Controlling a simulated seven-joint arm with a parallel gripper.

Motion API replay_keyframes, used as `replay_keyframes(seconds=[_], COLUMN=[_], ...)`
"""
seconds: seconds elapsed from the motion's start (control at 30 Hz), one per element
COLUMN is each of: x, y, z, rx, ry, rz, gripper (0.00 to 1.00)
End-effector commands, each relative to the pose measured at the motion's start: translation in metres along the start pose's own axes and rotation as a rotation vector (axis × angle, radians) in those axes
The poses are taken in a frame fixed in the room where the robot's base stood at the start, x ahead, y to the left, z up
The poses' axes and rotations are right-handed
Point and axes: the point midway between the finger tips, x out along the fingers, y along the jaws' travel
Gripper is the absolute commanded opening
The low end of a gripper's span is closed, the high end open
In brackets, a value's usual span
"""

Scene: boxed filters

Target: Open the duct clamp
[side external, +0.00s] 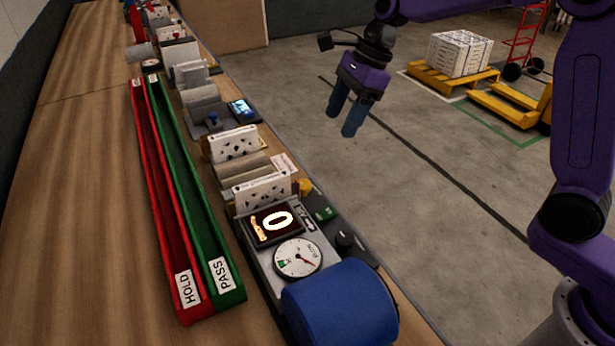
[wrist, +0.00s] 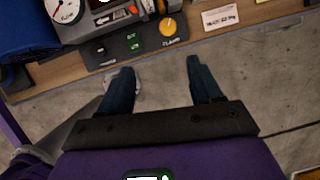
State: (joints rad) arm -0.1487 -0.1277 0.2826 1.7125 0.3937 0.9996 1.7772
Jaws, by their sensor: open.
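The yellow knob (side external: 304,187) sits on the dark control strip at the edge of the bench, beside the display unit. It also shows in the wrist view (wrist: 174,27), where the small label under it appears to read CLAMP. The clamp's own jaws cannot be made out. My gripper (side external: 345,112) is open and empty, with blue fingers pointing down over the floor side of the bench. In the wrist view my gripper (wrist: 160,67) has its two fingers spread apart, below the knob in the picture and not touching it.
A green button (side external: 325,213) and a black knob (side external: 344,240) share the strip. A display (side external: 275,222) reads 0 near a round gauge (side external: 298,258) and a blue cylinder (side external: 340,308). White filters (side external: 262,190) and red (side external: 170,220) and green (side external: 205,215) trays are on the bench.

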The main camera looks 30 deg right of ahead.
Motion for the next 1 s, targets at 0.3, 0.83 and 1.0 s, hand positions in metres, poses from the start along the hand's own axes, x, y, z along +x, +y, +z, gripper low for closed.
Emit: replay_keyframes(seconds=[0.3, 0.83, 1.0], x=[0.006, 0.099, 0.13], y=[-0.015, -0.015, -0.016], z=[-0.001, 0.0, 0.0], rx=[0.133, 0.13, 0.129], ry=[-0.018, -0.015, -0.015], rz=[-0.012, -0.01, -0.01], gripper=[0.64, 0.64, 0.64])
